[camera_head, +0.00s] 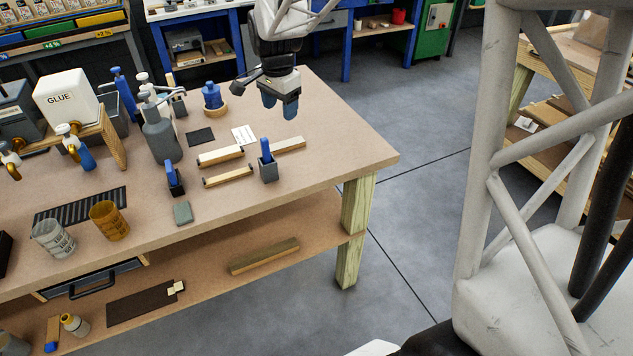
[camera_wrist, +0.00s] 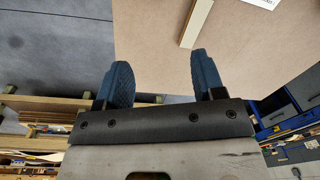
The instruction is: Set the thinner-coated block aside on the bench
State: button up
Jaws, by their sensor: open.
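Three pale wood blocks lie on the bench (camera_head: 345,150). One block (camera_head: 220,156) with dark ends lies near the middle. A second, thinner-looking block (camera_head: 228,177) with dark ends lies in front of it. A third block (camera_head: 289,145) lies to the right, partly behind a blue-handled tool in a grey base. I cannot tell the coating thickness on any of them. My gripper (camera_head: 279,108) is open and empty, in the air above the back right of the bench. In the wrist view, the open blue fingers (camera_wrist: 160,76) show bench and one wood block (camera_wrist: 196,24) beyond them.
The blue-handled tool (camera_head: 267,162) stands beside the third block; another (camera_head: 174,180) stands left. A white card (camera_head: 244,135), dark card (camera_head: 201,137) and blue round object (camera_head: 212,97) lie behind. Bottles and a glue container (camera_head: 66,98) crowd the left. The bench's right end is clear.

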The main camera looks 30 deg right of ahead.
jog(key=s+a+r+n+t, duration=0.1)
jog(key=s+n, duration=0.5)
jog(key=s, duration=0.9)
jog(key=s+a+r+n+t, duration=0.1)
jog(key=s+a+r+n, duration=0.2)
jog(key=s+n, duration=0.4)
jog(key=shift+s+a, duration=0.8)
jog(key=shift+s, duration=4)
